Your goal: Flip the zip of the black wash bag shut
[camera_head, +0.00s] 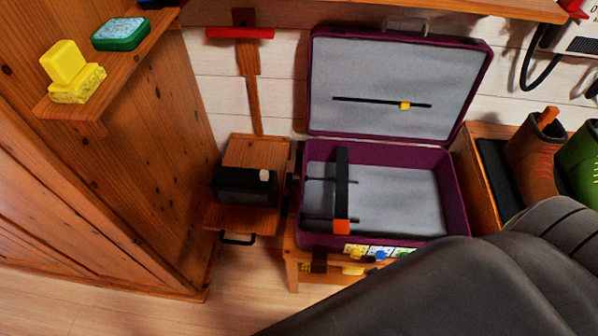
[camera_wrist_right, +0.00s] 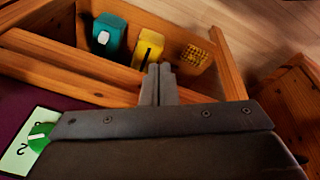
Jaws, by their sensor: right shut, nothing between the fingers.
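The black wash bag (camera_head: 246,186) appears to be the dark box on the small wooden stand left of the suitcase in the head view. A pale tab (camera_head: 264,175), perhaps its zip pull, shows at its upper right. Whether the zip is open is too small to tell. My right gripper (camera_wrist_right: 159,72) is shut and empty in the right wrist view, in front of a wooden compartment and away from the bag. In the head view only my dark right arm shows at the lower right. My left gripper is not in view.
An open purple suitcase (camera_head: 455,190) stands right of the bag, with a black orange-ended bar (camera_head: 341,185) inside. The wrist view shows a teal block (camera_wrist_right: 108,35) and a yellow block (camera_wrist_right: 148,47) in the compartment. A wooden cabinet (camera_head: 120,170) stands left. Floor (camera_head: 245,290) is clear in front.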

